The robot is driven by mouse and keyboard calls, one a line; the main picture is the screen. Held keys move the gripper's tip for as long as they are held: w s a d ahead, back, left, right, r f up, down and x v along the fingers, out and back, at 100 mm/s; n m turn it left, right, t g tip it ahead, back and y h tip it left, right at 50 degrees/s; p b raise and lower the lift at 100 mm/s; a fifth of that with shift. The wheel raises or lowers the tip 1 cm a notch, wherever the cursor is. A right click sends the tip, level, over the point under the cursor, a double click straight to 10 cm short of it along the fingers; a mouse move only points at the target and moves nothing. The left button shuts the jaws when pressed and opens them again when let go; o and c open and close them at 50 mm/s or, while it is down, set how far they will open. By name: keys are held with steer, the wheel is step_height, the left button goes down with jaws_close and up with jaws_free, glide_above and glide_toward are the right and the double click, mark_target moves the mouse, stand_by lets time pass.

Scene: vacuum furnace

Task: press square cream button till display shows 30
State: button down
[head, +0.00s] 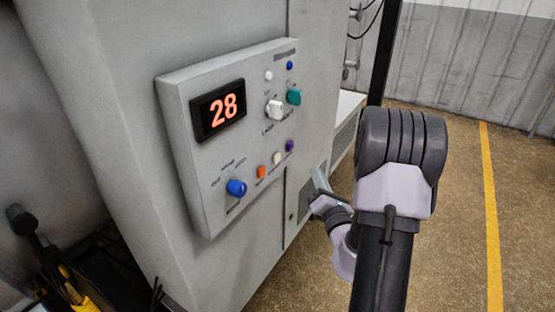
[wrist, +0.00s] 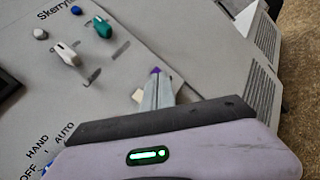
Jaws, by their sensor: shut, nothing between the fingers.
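The control panel (head: 215,160) on the grey cabinet has a display (head: 217,109) that reads 28 in red digits. The square cream button (head: 277,158) sits between an orange button (head: 261,171) and a purple button (head: 290,145). My gripper (head: 317,179) is shut and empty, to the right of and below the cream button in the head view, apart from it. In the wrist view the cream button (wrist: 138,95) shows just left of my shut fingertips (wrist: 157,83), partly hidden by them. The purple button (wrist: 155,71) shows at their tips.
The panel also has a blue selector knob (head: 236,187), a white switch (head: 274,110), a teal switch (head: 294,96) and small round white (head: 268,75) and blue (head: 289,65) parts. Open floor with a yellow line (head: 490,215) lies to the right.

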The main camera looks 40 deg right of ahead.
mark_target(277, 158)
steer(key=w+a+p, duration=0.3)
steer(key=w, duration=0.5)
steer(key=shift+a, duration=0.2)
steer(key=shift+w, duration=0.15)
stand_by(1.9)
steer(key=shift+w+a, duration=0.2)
steer(key=shift+w, duration=0.15)
steer(key=shift+w+a+p, duration=0.15)
steer(key=shift+w+p, duration=0.25)
steer(key=shift+p, duration=0.15)
stand_by(0.5)
stand_by(0.3)
steer(key=shift+s+d+b, duration=0.3)
steer(key=shift+s, duration=0.5)
